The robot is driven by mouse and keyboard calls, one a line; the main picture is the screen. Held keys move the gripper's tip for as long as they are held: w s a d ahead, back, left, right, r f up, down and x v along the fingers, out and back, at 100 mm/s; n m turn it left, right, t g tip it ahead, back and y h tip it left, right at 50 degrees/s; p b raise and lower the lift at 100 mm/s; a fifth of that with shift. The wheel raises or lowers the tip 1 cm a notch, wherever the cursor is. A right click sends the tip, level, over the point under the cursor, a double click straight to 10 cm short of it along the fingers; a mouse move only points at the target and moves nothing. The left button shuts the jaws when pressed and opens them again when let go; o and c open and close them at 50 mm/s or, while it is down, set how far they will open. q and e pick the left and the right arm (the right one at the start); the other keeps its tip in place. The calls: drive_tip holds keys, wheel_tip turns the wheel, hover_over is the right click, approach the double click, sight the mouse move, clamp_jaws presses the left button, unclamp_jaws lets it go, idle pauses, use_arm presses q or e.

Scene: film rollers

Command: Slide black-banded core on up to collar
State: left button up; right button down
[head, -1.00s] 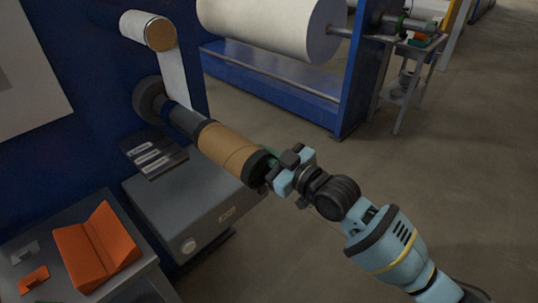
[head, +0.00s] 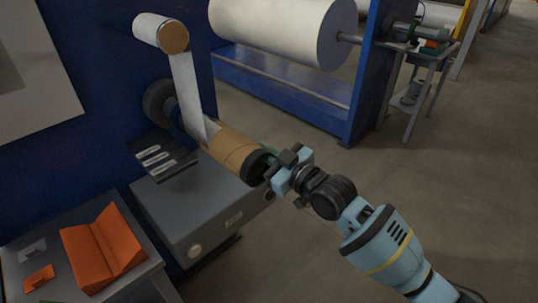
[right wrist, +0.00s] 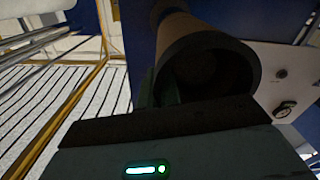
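The tan core (head: 226,146) with a black band (head: 258,166) at its near end is around a shaft that slants out from the blue machine. The dark round collar (head: 158,102) is at the shaft's far end, with a gap between it and the core. A hanging white film strip hides part of that gap. My right gripper (head: 272,174) is at the core's near end. The right wrist view shows the core's dark open end (right wrist: 207,72) with green fingers (right wrist: 168,92) at its left edge; their spacing is unclear. My left gripper is not in view.
The white film (head: 188,85) hangs from a small upper roller (head: 160,31). A grey cabinet (head: 200,210) is below the shaft. An orange V-shaped cradle (head: 103,248) sits on a bench at lower left. A large white roll (head: 285,30) stands behind. Open floor lies at right.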

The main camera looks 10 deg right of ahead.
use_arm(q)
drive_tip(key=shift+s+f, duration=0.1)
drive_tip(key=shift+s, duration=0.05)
use_arm(e)
drive_tip(key=shift+w+a, duration=0.3)
